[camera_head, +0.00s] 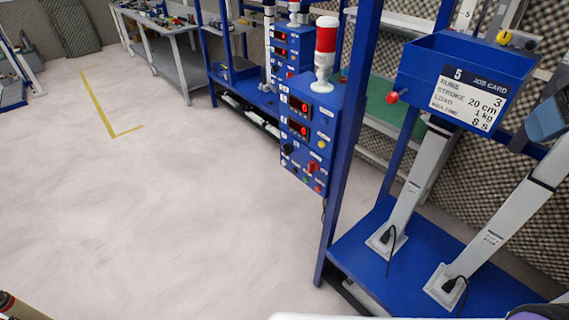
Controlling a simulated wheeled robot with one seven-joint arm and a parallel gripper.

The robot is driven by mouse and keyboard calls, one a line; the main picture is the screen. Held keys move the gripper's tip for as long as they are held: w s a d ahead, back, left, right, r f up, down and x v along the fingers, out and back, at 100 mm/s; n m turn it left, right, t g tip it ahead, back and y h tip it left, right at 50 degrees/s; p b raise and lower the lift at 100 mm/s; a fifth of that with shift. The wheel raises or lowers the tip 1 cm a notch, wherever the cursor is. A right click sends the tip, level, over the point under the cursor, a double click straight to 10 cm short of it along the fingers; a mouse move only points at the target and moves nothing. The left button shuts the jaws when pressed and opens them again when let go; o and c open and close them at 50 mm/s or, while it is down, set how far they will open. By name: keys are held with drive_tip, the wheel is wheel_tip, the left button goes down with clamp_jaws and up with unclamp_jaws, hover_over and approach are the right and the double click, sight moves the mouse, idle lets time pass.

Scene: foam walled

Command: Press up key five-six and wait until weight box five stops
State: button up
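A blue open-topped box (425,63) at the upper right carries a white job card (468,98) marked 5, with stroke 20 cm and load 1 kg. I take it to be weight box five. A red and white signal lamp (325,50) stands on top. I cannot read which button is up key five-six. My gripper is not in view.
A blue post (350,130) stands between the control box and the actuators. A red knob (392,97) sticks out beside the weight box. More control boxes (285,45) and a grey bench (165,30) are farther back. The pale floor (150,200) at left is open.

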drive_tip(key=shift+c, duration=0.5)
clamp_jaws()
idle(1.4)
